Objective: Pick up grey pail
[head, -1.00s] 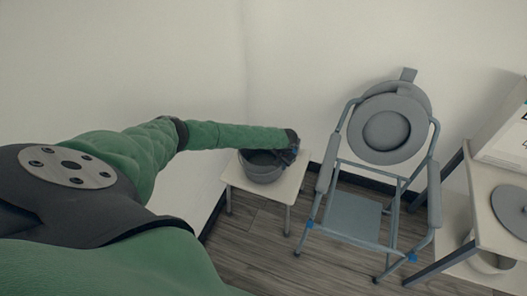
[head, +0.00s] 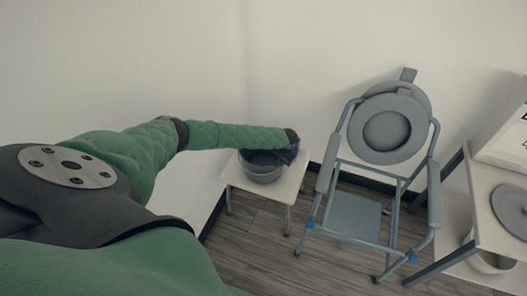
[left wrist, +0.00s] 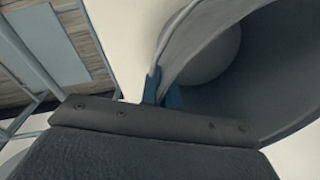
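The grey pail (head: 262,175) stands upright on a small pale stool (head: 236,178) in the head view. My left gripper (head: 293,154) is at the right side of its rim, partly hidden behind my wrist. In the left wrist view the pail (left wrist: 270,70) fills the upper right, with its open inside showing. The blue fingertips of my left gripper (left wrist: 163,92) sit close together on either side of the pail's thin wall and look shut on it. My right gripper is not in view.
A grey-blue commode chair (head: 355,215) stands right of the stool. A pale shelf unit (head: 485,230) with a grey round lid (head: 512,208) stands at the far right. A white wall is close behind the stool. Wooden floor shows in front.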

